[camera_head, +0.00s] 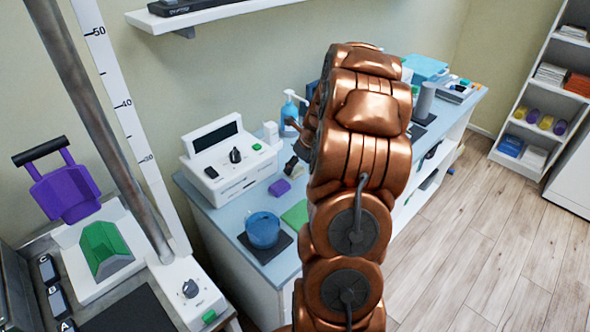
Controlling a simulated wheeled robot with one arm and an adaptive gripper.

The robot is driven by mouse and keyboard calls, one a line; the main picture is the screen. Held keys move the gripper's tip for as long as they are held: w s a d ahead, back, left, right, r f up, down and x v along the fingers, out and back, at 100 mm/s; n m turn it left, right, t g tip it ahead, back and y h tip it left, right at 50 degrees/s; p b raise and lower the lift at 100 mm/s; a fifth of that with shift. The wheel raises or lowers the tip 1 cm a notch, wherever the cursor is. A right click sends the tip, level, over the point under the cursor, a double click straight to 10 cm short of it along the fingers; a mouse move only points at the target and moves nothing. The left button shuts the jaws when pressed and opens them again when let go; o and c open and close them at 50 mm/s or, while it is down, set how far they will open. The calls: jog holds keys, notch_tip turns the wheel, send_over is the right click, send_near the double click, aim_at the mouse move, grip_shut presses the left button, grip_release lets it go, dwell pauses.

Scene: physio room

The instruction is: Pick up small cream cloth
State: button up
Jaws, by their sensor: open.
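I cannot make out a small cream cloth in the head view; my copper arm hides part of the blue-topped counter (225,215), and a cloth could lie behind it. Folded pale stacks (551,74) sit on the shelf unit at the far right, too small to identify.
The counter holds a white device (230,162) with a black knob, a blue bowl (263,229), a purple block (279,187), a green pad (296,214) and a pump bottle (290,110). The shelf unit (517,115) stands far right. Wooden floor (480,240) is clear.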

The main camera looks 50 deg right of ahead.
jog(key=shift+x, duration=1.15)
jog(key=shift+c, duration=0.4)
jog(key=c, duration=0.6)
jog(key=shift+c, duration=0.2)
jog(key=shift+r, duration=0.15)
jog(key=shift+d+r+b, duration=0.1)
jog(key=shift+r+b, duration=0.55)
jog(key=shift+r, duration=0.8)
jog(key=shift+s+a+r, duration=0.2)
jog(key=s+a+b, duration=0.1)
jog(key=s+a, duration=0.2)
jog(key=s, duration=0.1)
jog(key=s+a+r+b, duration=0.1)
jog(key=s+a, duration=0.2)
jog(key=s, duration=0.1)
jog(key=s+a+b, duration=0.2)
jog(key=s+a, duration=0.1)
jog(key=s, duration=0.1)
jog(key=shift+s+a+r, duration=0.2)
